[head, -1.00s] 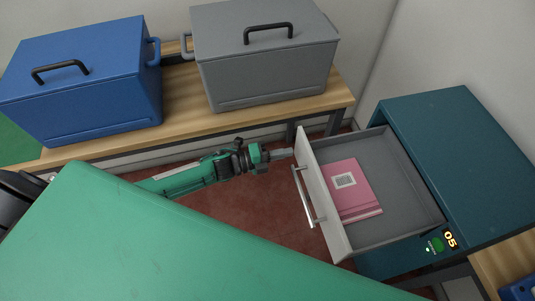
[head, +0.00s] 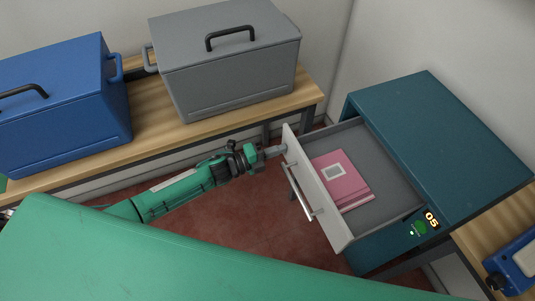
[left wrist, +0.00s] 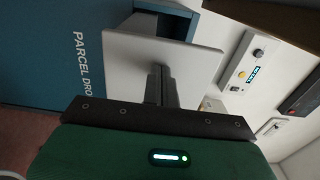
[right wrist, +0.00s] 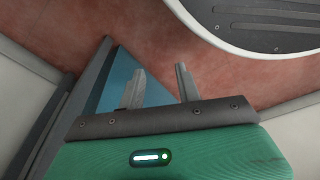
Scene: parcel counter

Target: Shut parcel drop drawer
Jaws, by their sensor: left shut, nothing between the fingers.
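The parcel drop drawer (head: 394,181) is grey inside and stands partly out of the teal cabinet (head: 440,125). Its pale front panel (head: 319,200) has a bar handle (head: 300,191). A pink parcel (head: 341,182) with a white label lies in the drawer. My left gripper (head: 281,150) is at the far end of the front panel, on its outer face, beside the handle. In the left wrist view its shut, empty fingers (left wrist: 158,70) point at the pale panel (left wrist: 125,60) and seem to touch it. My right gripper (right wrist: 158,75) is open and empty, outside the head view.
A bench (head: 150,128) along the wall carries a blue box (head: 65,115) and a grey box (head: 230,75). A green surface (head: 170,250) fills the lower left. Red floor (head: 225,215) is clear before the drawer. Another wooden top (head: 475,235) is at the right.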

